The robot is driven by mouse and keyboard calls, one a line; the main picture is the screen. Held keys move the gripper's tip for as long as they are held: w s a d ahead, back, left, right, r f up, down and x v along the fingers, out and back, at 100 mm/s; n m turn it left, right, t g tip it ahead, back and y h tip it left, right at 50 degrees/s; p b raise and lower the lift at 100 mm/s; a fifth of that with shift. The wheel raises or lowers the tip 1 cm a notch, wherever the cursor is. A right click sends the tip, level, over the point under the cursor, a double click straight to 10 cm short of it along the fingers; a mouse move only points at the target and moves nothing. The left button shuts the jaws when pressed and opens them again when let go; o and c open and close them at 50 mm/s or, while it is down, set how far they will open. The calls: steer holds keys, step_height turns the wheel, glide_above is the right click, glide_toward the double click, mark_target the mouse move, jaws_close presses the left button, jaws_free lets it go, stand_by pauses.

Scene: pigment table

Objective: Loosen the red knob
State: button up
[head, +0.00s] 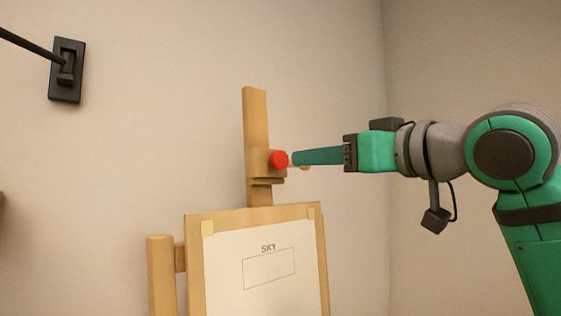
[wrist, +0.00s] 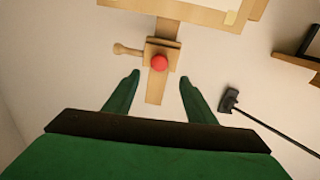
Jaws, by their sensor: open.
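The red knob (head: 279,160) is on the wooden clamp block (head: 256,163) of the easel's upright mast (head: 256,112). My gripper (head: 291,158) reaches in from the right with its fingertips close to the knob in the head view. In the wrist view, my gripper (wrist: 159,76) is open and empty. The red knob (wrist: 159,63) lies in line with the gap between the fingers, slightly beyond the tips. From these views I cannot tell whether a finger touches it.
A wooden peg (wrist: 127,50) sticks out of the clamp's side. A black wall bracket (head: 67,70) with a rod is at upper left. The wall around the mast is bare.

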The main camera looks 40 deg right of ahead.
mark_target(282, 160)
steer(key=w, duration=0.9)
steer(key=shift+d, duration=0.25)
steer(key=shift+w+a, duration=0.1)
steer(key=shift+w, duration=0.6)
steer(key=shift+w, duration=0.1)
steer(key=c, duration=1)
